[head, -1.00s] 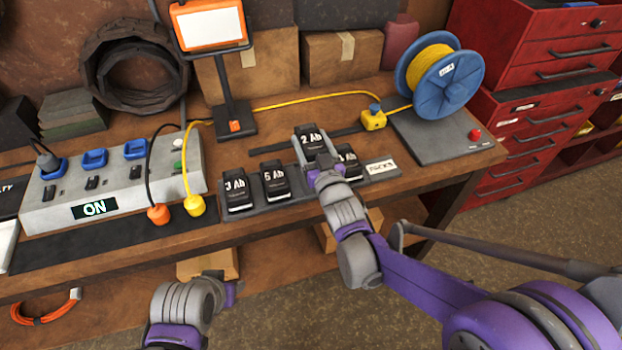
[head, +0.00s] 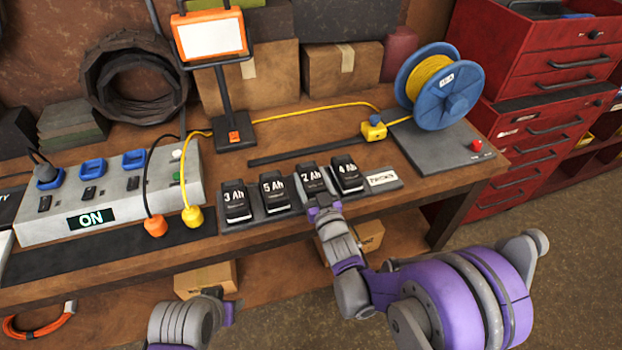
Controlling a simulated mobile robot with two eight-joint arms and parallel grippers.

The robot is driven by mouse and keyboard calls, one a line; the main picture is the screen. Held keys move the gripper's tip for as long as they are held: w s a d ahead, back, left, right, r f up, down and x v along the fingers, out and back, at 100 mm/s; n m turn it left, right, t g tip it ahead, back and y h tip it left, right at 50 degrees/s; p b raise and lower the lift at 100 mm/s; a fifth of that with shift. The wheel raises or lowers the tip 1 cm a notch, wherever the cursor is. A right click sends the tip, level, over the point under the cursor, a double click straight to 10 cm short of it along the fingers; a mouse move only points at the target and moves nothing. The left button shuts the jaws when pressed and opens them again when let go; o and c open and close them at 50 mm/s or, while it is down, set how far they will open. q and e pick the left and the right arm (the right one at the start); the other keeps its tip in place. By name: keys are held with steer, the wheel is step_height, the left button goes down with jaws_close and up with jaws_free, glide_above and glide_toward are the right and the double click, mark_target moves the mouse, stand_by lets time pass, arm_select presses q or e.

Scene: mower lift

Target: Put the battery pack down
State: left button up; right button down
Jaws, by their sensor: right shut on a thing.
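The black battery pack marked 2 Ah (head: 312,179) is in the row of packs on the dark rack (head: 258,217), between the 5 Ah pack (head: 275,192) and the 4 Ah pack (head: 346,174). It appears level with its neighbours; its underside is hidden, so contact with the rack cannot be seen. My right gripper (head: 322,207) is shut on the near end of the 2 Ah pack, and its fingers partly cover it. The 3 Ah pack (head: 236,202) stands at the left end. My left gripper (head: 228,308) is low, in front of the bench, and its jaws cannot be made out.
A labelled plate (head: 383,179) is right of the packs. A power strip (head: 110,200) reading ON, with black and yellow cables, lies at left. A work lamp (head: 211,38) and blue cable reel (head: 440,88) stand behind.

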steer(key=shift+f, duration=0.15)
jaws_free()
steer(key=shift+s, duration=0.1)
steer(key=b+v, duration=0.1)
steer(key=v, duration=0.9)
steer(key=shift+s+d+r+b, duration=0.2)
steer(key=shift+s+r+b, duration=0.05)
steer(key=shift+s+b, duration=0.1)
